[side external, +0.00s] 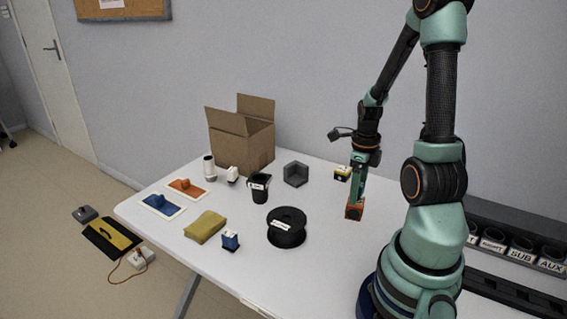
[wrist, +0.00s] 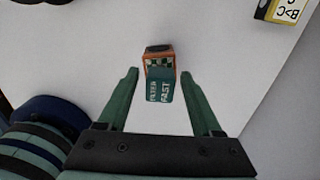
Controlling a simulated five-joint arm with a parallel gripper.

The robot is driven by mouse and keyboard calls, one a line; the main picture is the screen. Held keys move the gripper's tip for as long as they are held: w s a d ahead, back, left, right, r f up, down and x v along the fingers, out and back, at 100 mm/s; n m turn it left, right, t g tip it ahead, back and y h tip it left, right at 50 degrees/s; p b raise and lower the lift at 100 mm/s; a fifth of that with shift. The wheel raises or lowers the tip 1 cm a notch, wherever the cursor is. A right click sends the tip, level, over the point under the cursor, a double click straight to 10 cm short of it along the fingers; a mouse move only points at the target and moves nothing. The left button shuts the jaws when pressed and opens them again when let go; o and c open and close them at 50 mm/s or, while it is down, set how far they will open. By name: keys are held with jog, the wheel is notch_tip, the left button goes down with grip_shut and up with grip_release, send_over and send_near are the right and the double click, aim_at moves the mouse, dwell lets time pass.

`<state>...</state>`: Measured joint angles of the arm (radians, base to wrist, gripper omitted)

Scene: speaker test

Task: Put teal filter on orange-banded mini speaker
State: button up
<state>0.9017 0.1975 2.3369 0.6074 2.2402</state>
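The teal filter (wrist: 160,88), lettered "FILTER FAST", lies between my gripper's fingertips in the wrist view. The orange-banded mini speaker (wrist: 158,54) shows directly beyond it, with a checked face and orange edge; the two look in contact, but I cannot tell how the filter is seated. In the side view the orange speaker (side external: 354,211) is right below my gripper (side external: 356,200), and the filter cannot be told apart from the teal fingers. My gripper (wrist: 160,76) is open in the wrist view, with a visible gap between each finger and the filter.
A yellow-and-black labelled block (side external: 342,173) stands just behind my gripper. A black spool (side external: 286,228), grey corner block (side external: 296,174), black cup (side external: 260,188) and cardboard box (side external: 240,143) are to the left. Labelled cups (side external: 520,249) line the right side.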

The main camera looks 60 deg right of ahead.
jog(key=shift+r, duration=0.1)
notch_tip(320, 180, up, 12)
jog(key=f, duration=0.1)
jog(key=w+a+r+m+t, duration=0.2)
jog(key=a+m, duration=0.6)
jog(key=m, duration=0.4)
jog(key=w+a+r+m+t, duration=0.1)
jog(key=w+a+r+m, duration=0.2)
jog(key=a+m, duration=0.5)
jog(key=w+a+r+m+t, duration=0.2)
jog(key=a+m, duration=0.6)
jog(key=m, duration=0.8)
jog(key=shift+w+r+t, duration=0.25)
jog(key=shift+w+t, duration=0.05)
jog(key=shift+w, duration=0.95)
